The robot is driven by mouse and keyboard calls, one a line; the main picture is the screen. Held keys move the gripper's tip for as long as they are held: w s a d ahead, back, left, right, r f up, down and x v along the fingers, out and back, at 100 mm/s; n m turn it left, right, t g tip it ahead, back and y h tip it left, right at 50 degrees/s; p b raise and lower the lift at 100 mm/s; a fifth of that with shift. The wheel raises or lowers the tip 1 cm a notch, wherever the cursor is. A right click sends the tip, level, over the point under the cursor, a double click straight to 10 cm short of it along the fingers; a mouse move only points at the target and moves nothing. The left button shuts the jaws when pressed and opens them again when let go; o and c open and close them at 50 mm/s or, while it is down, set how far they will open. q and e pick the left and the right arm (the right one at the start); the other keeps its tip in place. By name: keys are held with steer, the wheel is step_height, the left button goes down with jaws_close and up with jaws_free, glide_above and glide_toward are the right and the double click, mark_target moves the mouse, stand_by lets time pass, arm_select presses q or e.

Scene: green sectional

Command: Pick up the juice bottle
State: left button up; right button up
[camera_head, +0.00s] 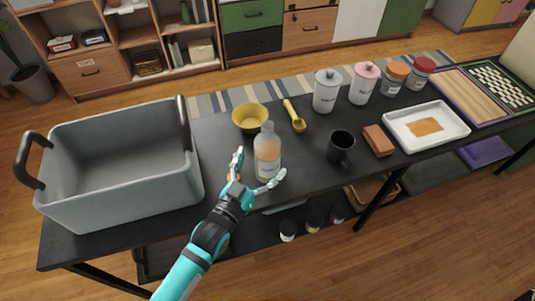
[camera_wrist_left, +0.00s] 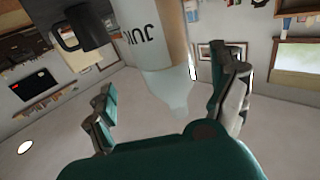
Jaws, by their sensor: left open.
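The juice bottle (camera_head: 267,158) stands upright on the dark table, right of the grey bin. It is clear with an orange-brown lower part and dark lettering. My left gripper (camera_head: 258,181) is open at the bottle's near side, one finger to its left and one to its right. In the left wrist view the bottle (camera_wrist_left: 160,50) appears upside down between the open fingers (camera_wrist_left: 170,100). I cannot tell whether either finger touches it. My right gripper is not in view.
The grey bin (camera_head: 70,213) fills the table's left end. A yellow bowl (camera_head: 249,117) and yellow scoop (camera_head: 294,116) lie behind the bottle. A black mug (camera_head: 341,147), brown block (camera_head: 378,140) and white tray (camera_head: 397,124) stand right. Several lidded jars line the back.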

mark_target(268, 142)
arm_select(q)
steer(key=x, duration=0.5)
steer(key=shift+w+a+f+p, duration=0.2)
steer(key=shift+w+f+p, duration=0.15)
steer(key=shift+w+f, duration=0.1)
steer(key=shift+r, duration=0.1)
steer(key=shift+s, duration=0.1)
steer(key=c, duration=1.6)
steer(key=shift+r, duration=0.1)
steer(key=shift+c, duration=0.6)
steer(key=shift+r, duration=0.1)
steer(key=shift+r, duration=0.5)
step_height(268, 142, up, 2)
steer(key=shift+r, duration=0.1)
steer(key=s+d+r+b, duration=0.1)
steer(key=s+d, duration=0.1)
steer(key=s, duration=1.3)
steer(key=shift+s+d+r+b, duration=0.2)
steer(key=shift+s+r+b, duration=0.1)
steer(key=shift+s+b, duration=0.1)
